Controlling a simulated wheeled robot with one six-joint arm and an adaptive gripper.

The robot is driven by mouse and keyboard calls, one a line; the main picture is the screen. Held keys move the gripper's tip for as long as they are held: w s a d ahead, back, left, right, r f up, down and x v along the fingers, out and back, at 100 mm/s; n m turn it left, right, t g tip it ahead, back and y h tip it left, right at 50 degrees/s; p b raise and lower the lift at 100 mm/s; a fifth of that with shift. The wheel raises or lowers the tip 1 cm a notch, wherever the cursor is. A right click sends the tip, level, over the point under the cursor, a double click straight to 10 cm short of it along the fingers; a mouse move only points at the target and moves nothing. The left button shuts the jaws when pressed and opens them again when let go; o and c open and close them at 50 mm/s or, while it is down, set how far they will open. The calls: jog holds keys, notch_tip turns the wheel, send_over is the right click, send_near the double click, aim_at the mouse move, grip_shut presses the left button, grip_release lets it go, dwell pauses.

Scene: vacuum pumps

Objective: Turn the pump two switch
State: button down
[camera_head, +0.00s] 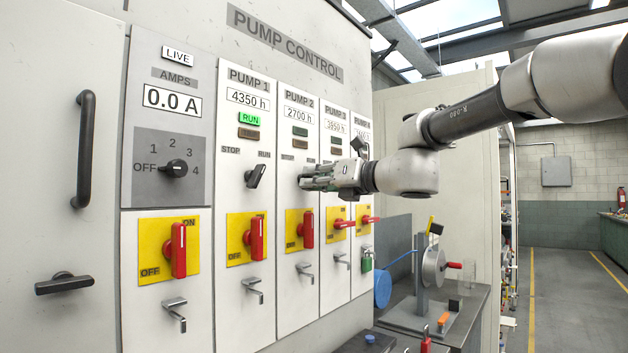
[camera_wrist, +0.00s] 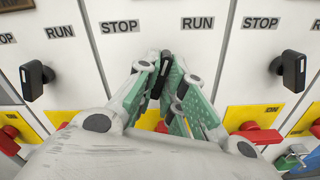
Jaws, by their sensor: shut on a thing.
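The pump 2 panel (camera_head: 299,115) is a narrow white door reading 2700 h, with its green and brown lamps dark. My gripper (camera_head: 303,181) reaches in from the right at the height of its switch, and its fingers hide the switch in the head view. In the wrist view, my gripper (camera_wrist: 165,88) is shut on the black pump 2 switch (camera_wrist: 155,86), just below and between the STOP (camera_wrist: 120,27) and RUN (camera_wrist: 197,23) labels.
The pump 1 switch (camera_head: 256,175) stands left, tilted toward RUN, under a lit green RUN lamp (camera_head: 249,119). Another black switch (camera_wrist: 291,69) is on the right. Red handles on yellow plates, such as pump 2's (camera_head: 307,228), stick out below. A bench (camera_head: 465,300) stands lower right.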

jog(key=shift+m, duration=1.2)
jog(key=c, duration=1.5)
grip_release()
jog(key=shift+d, duration=0.1)
jog(key=shift+v, duration=0.9)
jog(key=shift+s+d, duration=0.1)
jog(key=v, duration=0.5)
jog(key=shift+s+d, duration=0.25)
